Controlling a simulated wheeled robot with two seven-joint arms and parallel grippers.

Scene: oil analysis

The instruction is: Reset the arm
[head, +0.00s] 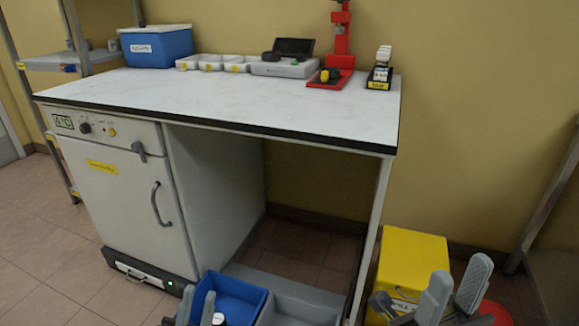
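My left gripper (197,304) is at the bottom edge, left of centre, in front of the blue bin. Its two grey fingers point up and stand apart, with nothing seen between them. My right gripper (453,292) is at the bottom right, in front of the yellow box. Its two grey fingers are spread wide and look empty. Both grippers are low, in front of the bench and below its top. Most of both arms is out of view.
The white bench (230,100) has a clear middle and front. A blue box (157,48), white trays (212,63), a red stand (341,45) and a small rack (380,70) line its back. A blue bin (236,290), a grey bin (300,308) and a yellow box (411,255) are low in front.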

